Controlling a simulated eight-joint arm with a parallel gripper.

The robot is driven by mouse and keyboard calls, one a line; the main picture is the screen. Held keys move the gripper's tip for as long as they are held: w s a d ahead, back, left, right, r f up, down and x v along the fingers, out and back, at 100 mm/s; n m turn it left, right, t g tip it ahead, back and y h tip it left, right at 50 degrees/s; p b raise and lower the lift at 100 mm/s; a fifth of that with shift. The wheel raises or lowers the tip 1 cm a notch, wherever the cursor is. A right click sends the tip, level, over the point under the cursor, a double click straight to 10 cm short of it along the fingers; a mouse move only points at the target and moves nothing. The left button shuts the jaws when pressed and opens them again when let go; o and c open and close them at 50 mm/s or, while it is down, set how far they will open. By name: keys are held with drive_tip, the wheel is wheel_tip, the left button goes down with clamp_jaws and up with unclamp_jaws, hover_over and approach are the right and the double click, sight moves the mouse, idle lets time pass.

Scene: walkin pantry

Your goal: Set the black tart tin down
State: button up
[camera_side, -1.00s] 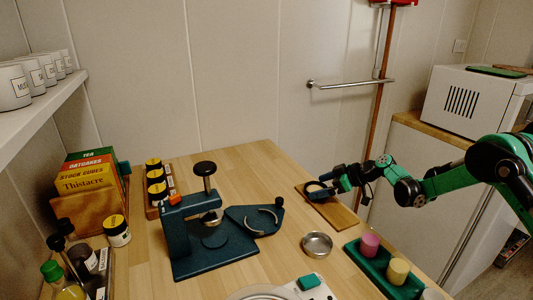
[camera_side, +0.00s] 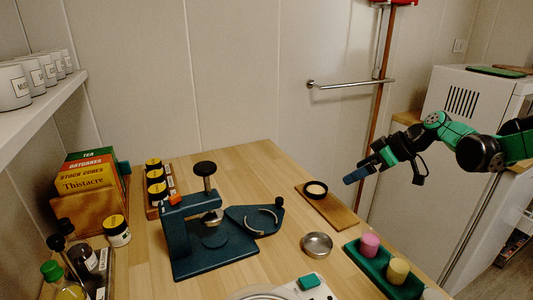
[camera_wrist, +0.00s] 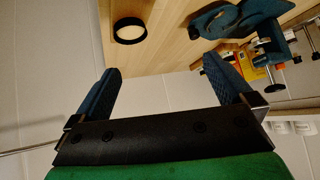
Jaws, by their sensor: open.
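The black tart tin (camera_side: 316,187) is a shallow round ring-like tin with a pale inside. It rests flat on a wooden board (camera_side: 337,214) near the table's right edge. In the wrist view the tin (camera_wrist: 130,41) lies beyond the fingertips, toward the upper left. My gripper (camera_side: 353,178) is open and empty, apart from the tin, to its right and raised above the board. Its two blue fingers (camera_wrist: 163,80) show spread wide in the wrist view with nothing between them.
A metal tin (camera_side: 317,244) stands on the table in front of the board. A green tray (camera_side: 362,260) holds a pink and a yellow piece. A blue press (camera_side: 190,235) stands mid-table. A wall rail (camera_side: 350,83) is behind; a white microwave (camera_side: 465,98) is at right.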

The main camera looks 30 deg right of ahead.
drive_tip(key=s+a+r+m+h, duration=0.1)
drive_tip(key=s+a+m+h, duration=0.1)
drive_tip(key=s, duration=0.5)
drive_tip(key=s+a+m+h, duration=0.3)
drive_tip(key=s+a, duration=0.1)
drive_tip(key=s, duration=0.3)
drive_tip(key=shift+a+r, duration=0.25)
drive_tip(key=shift+r, duration=0.15)
